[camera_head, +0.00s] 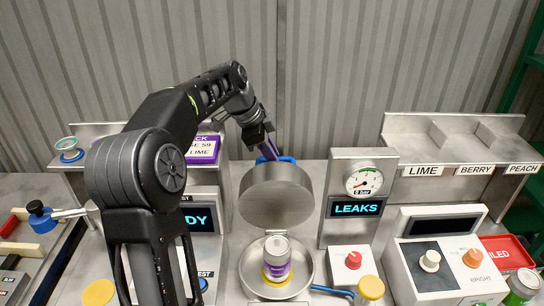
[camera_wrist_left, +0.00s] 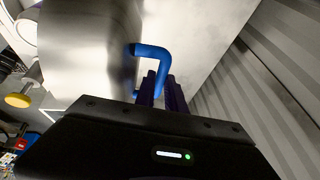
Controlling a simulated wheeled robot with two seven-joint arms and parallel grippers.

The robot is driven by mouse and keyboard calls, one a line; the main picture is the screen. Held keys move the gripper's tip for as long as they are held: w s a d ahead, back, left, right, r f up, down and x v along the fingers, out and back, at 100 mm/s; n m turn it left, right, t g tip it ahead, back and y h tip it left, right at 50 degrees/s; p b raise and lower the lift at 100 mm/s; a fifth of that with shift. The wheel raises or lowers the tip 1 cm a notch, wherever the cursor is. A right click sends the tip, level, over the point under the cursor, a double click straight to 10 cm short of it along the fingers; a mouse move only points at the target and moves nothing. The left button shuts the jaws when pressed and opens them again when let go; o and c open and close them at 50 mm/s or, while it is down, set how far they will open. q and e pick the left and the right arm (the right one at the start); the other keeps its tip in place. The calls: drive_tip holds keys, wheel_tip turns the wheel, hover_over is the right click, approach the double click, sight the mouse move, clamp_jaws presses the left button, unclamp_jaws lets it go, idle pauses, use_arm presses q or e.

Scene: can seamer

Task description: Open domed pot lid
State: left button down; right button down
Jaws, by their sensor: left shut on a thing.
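The metal pot lid (camera_head: 276,196) is raised and tilted up behind the shallow round pot base (camera_head: 307,265). A purple-labelled can (camera_head: 277,258) stands on a yellow pad in the base, uncovered. The lid's blue handle (camera_head: 287,159) is at its upper back side. My left gripper (camera_head: 270,150) reaches over from behind the lid, shut on this handle. In the left wrist view, its purple fingers (camera_wrist_left: 162,90) are at the blue handle (camera_wrist_left: 152,52), beside the lid's shiny wall (camera_wrist_left: 85,45). My right gripper is not in view.
A gauge panel (camera_head: 360,195) reading LEAKS stands right of the lid, with a red-button box (camera_head: 350,267) before it. A control console (camera_head: 445,260) is further right. A READY display (camera_head: 203,219) is at left, partly behind my arm. A corrugated wall (camera_head: 350,70) is behind.

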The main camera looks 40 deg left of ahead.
use_arm(q)
drive_tip(key=shift+w+a+r, duration=0.15)
drive_tip(key=shift+w+a, duration=0.3)
drive_tip(key=shift+w, duration=0.05)
drive_tip(key=c, duration=1.6)
unclamp_jaws()
drive_tip(key=shift+o, duration=1)
drive_tip(key=shift+d, duration=0.1)
drive_tip(key=shift+f, duration=0.2)
drive_tip(key=b+v, duration=0.1)
drive_tip(key=v, duration=0.7)
